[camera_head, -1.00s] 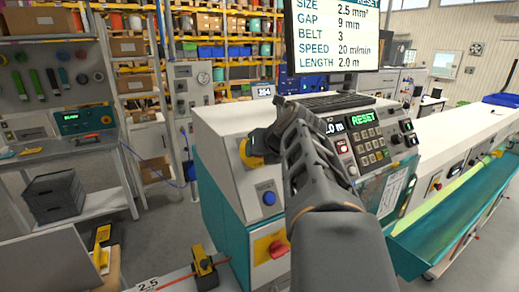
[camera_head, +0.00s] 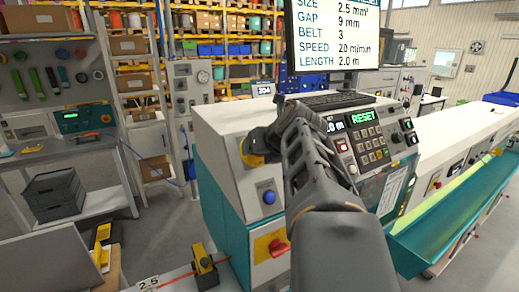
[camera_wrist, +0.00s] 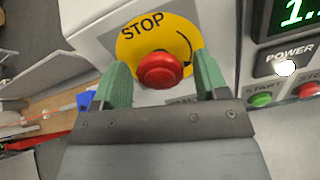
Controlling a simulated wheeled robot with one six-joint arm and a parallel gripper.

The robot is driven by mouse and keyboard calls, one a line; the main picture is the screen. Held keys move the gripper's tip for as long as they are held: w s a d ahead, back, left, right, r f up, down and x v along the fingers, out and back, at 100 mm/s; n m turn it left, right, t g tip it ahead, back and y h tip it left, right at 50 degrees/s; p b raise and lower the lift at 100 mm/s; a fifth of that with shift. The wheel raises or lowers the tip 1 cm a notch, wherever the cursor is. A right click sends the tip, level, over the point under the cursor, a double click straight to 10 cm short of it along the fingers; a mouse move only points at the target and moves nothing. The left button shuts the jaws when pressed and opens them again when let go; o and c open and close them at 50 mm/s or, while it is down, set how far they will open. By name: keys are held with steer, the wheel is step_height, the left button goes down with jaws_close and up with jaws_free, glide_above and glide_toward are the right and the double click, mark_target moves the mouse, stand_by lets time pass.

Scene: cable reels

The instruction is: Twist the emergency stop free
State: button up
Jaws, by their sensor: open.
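The emergency stop is a red mushroom button (camera_wrist: 160,70) on a round yellow plate (camera_wrist: 143,36) marked STOP with a curved arrow, in the wrist view. My gripper (camera_wrist: 162,80) is open, with one green-padded finger on each side of the red button. I cannot tell whether the pads touch it. In the head view my gripper (camera_head: 262,140) is at the machine's front face, and the yellow plate (camera_head: 247,154) shows beside it. The red button is hidden there behind my gripper.
Below the stop are a blue button (camera_head: 269,197) and a red-and-yellow rotary switch (camera_head: 271,246). To the right is a keypad panel (camera_head: 372,145) under a RESET display. The wrist view shows a lit POWER lamp (camera_wrist: 285,67) and a green START button (camera_wrist: 261,100).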

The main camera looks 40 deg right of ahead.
steer(key=d+v, duration=0.1)
steer(key=v, duration=0.7)
steer(key=shift+a, duration=0.45)
stand_by(0.6)
